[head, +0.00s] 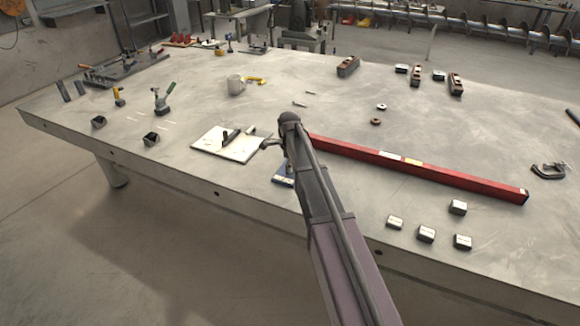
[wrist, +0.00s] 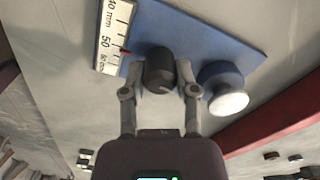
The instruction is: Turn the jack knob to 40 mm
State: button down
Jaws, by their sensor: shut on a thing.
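In the wrist view, the dark jack knob (wrist: 159,72) sits between the two fingers of my gripper (wrist: 159,80), which is shut on it. The knob stands by the blue jack body (wrist: 205,32). A white scale (wrist: 114,38) lies along the left of the blue body, with "40 mm" and "50" legible. A small red pointer (wrist: 125,52) is at the scale's edge, close to the 50 label; its exact reading is too small to tell. In the head view, part of the blue jack (head: 284,178) shows at the table's front edge, and my arm hides the knob.
A blue cylinder with a white top (wrist: 226,92) stands right of the knob. A long red beam (head: 430,172) runs right from near my wrist. A white plate with tools (head: 240,150) lies left of the jack. Several metal blocks (head: 426,233) sit at front right.

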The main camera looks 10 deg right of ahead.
jog(key=n, duration=0.5)
jog(key=shift+s+a, duration=0.1)
jog(key=shift+s, duration=0.1)
jog(key=n, duration=0.4)
jog(key=shift+n, duration=0.4)
jog(key=n, duration=0.4)
jog(key=shift+n, duration=0.3)
jog(key=n, duration=0.4)
jog(key=shift+n, duration=0.3)
jog(key=n, duration=1.3)
jog(key=shift+n, duration=2.5)
